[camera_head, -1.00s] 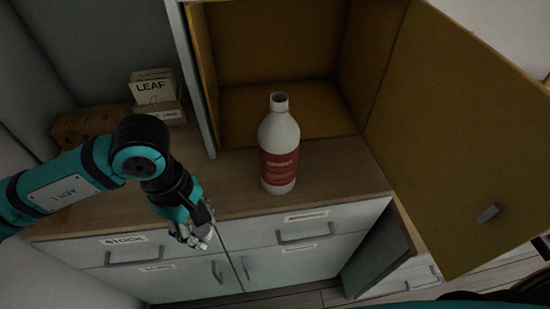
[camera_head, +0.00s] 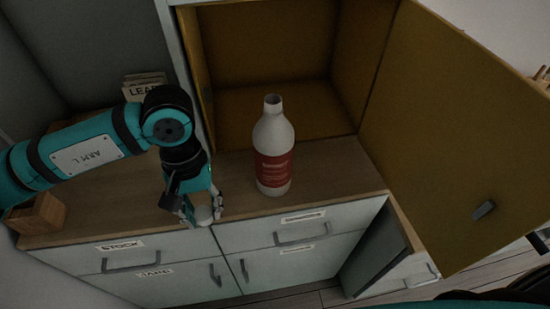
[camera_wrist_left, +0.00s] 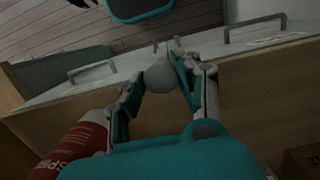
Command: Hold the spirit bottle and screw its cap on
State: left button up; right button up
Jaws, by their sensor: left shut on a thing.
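The spirit bottle (camera_head: 273,145) is white with a red label and stands upright on the wooden counter, its open neck bare. It also shows at the lower left of the left wrist view (camera_wrist_left: 78,140). My left gripper (camera_head: 203,212) is to the left of the bottle, near the counter's front edge, and apart from it. It is shut on a pale, rounded cap (camera_wrist_left: 160,76), seen between the fingertips in the left wrist view. The cap's far side is hidden. My right gripper is not in view.
An open cupboard (camera_head: 265,110) stands behind the bottle, its ochre door (camera_head: 460,140) swung out to the right. A small wooden box (camera_head: 40,214) sits at the counter's left end. A box marked LEAF (camera_head: 143,90) is partly behind my left arm. Drawers lie below.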

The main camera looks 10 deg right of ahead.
aim_at(273, 136)
jog(key=j+z, duration=0.85)
jog(key=k+j+z, duration=0.15)
jog(key=j+z, duration=0.25)
